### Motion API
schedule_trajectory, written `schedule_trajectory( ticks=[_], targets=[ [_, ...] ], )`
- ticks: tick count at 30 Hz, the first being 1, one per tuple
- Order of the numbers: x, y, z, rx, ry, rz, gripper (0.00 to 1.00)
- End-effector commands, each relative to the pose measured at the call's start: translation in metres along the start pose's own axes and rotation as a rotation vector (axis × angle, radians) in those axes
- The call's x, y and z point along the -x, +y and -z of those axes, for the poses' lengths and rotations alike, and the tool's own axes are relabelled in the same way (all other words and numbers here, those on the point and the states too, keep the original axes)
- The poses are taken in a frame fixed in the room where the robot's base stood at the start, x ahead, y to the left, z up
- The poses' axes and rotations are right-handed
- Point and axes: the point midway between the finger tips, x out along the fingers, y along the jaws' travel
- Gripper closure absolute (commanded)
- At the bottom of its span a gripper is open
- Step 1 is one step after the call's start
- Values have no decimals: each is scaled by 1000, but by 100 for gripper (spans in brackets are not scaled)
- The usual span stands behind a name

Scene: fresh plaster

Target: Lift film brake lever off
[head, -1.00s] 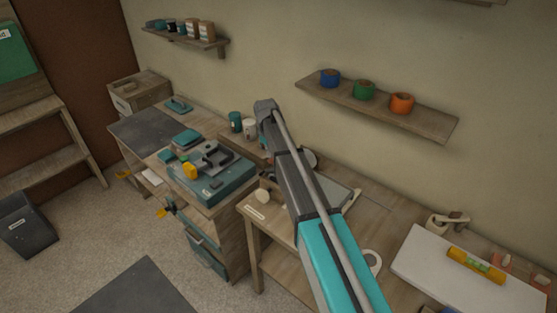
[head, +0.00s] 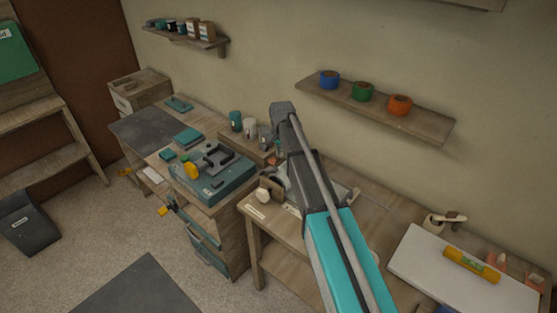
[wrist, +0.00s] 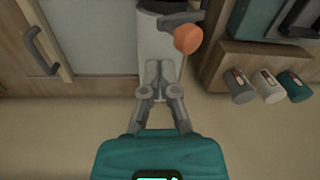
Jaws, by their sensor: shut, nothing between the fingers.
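A lever with a round orange knob (wrist: 187,38) and a dark grey arm shows in the wrist view, beside a pale upright cylinder (wrist: 156,50). It looks like the film brake lever, though I cannot be sure. My gripper (wrist: 160,72) is shut and empty, its grey fingertips together in front of the pale cylinder. The knob is just above and right of the fingertips in the picture. I cannot tell whether they touch anything. In the head view my arm hides most of the gripper and the lever.
In the wrist view, several cups (wrist: 268,88) are at the right and a cabinet door handle (wrist: 42,50) is at the left. In the head view, a teal case (head: 215,182) stands on the left bench, a white board (head: 465,270) lies at the right, and a wall shelf (head: 420,120) holds tape rolls.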

Motion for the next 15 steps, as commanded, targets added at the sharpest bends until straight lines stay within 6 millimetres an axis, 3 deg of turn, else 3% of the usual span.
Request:
schedule_trajectory(
  ticks=[15],
  targets=[
    [19,26,-2,-782,-3,81,100]
  ],
)
